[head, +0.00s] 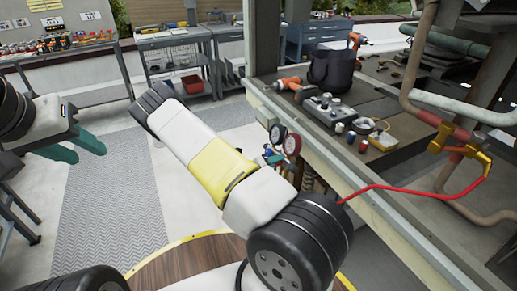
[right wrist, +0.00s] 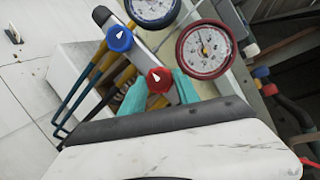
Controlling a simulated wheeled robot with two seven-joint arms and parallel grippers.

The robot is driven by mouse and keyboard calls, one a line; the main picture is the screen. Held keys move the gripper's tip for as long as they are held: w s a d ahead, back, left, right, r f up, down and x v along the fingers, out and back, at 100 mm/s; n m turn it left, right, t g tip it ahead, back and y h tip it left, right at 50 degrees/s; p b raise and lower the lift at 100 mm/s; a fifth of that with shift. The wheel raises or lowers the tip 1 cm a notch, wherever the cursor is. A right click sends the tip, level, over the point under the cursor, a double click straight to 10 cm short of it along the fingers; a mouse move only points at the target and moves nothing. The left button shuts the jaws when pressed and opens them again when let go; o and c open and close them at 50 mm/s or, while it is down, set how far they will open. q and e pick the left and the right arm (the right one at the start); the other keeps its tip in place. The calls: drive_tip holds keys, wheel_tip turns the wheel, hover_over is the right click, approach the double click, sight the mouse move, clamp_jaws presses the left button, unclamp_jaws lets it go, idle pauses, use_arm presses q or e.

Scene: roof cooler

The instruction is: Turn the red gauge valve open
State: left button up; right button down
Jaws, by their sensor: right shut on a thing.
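The red gauge valve (right wrist: 159,80) is a round red knob with a white pointer mark, below the red-rimmed gauge (right wrist: 203,49) in the right wrist view. My right gripper (right wrist: 162,100) has its teal fingers on either side of the red knob and is shut on it. Parts of the fingers are hidden behind my wrist housing. In the head view the red-rimmed gauge (head: 292,144) hangs at the bench edge, and my right arm hides most of the gripper there. My left gripper (head: 76,147) is open and empty at the left, its two teal fingers apart.
A blue knob (right wrist: 119,38) and a blue-rimmed gauge (right wrist: 153,8) sit close beside the red ones. Blue and yellow hoses hang below. A workbench (head: 395,165) with tools and a red hose (head: 400,188) is at right. The floor at left is clear.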

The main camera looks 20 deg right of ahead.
drive_tip(key=shift+w+r+n+y, duration=0.1)
drive_tip(key=shift+n+y, duration=0.5)
drive_tip(key=shift+n, duration=1.4)
drive_tip(key=c, duration=0.9)
unclamp_jaws()
drive_tip(key=v, duration=0.7)
drive_tip(key=shift+a+r, duration=0.25)
drive_tip(key=shift+a, duration=0.05)
